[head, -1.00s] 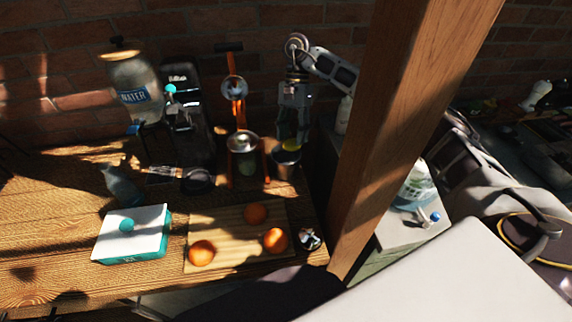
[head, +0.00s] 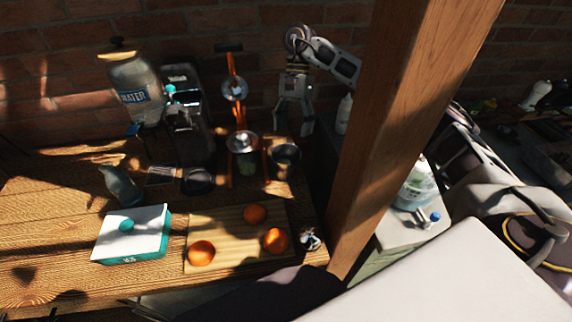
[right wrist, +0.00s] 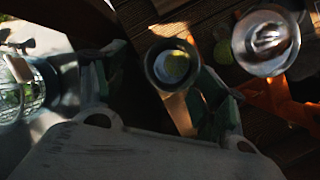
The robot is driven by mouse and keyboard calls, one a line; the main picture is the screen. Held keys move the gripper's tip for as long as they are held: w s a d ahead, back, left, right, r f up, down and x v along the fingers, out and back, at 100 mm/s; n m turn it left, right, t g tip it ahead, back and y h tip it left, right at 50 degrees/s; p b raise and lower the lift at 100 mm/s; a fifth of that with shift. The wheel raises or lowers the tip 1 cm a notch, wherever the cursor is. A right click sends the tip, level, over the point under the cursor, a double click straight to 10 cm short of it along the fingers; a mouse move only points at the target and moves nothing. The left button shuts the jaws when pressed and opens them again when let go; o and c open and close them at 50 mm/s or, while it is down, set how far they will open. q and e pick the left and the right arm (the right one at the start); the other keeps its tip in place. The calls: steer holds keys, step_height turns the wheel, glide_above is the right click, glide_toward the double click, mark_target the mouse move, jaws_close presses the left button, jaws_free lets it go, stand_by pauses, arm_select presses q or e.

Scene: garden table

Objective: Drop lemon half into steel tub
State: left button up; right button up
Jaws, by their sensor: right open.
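The steel tub (head: 286,163) stands on the right end of the wooden table, beside the orange-framed juicer. In the right wrist view I look down into the tub (right wrist: 152,68), and the yellow-green lemon half (right wrist: 176,66) lies inside it. The tub's inside is too dark in the head view to make out the lemon half there. My right gripper (head: 293,122) is open and empty, above the tub and apart from it. Its fingers (right wrist: 153,90) are spread wide in the right wrist view. My left gripper is not in view.
The orange-framed juicer (head: 233,90) stands left of the tub. A cutting board (head: 228,248) with oranges lies in front, beside a white and teal box (head: 128,246). A wooden post (head: 405,130) rises right of the table. A water jar (head: 135,85) stands at the back left.

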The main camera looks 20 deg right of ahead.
steer(key=v, duration=0.9)
steer(key=shift+r, duration=0.25)
stand_by(0.6)
steer(key=shift+w, duration=0.15)
steer(key=shift+d, duration=0.1)
stand_by(0.8)
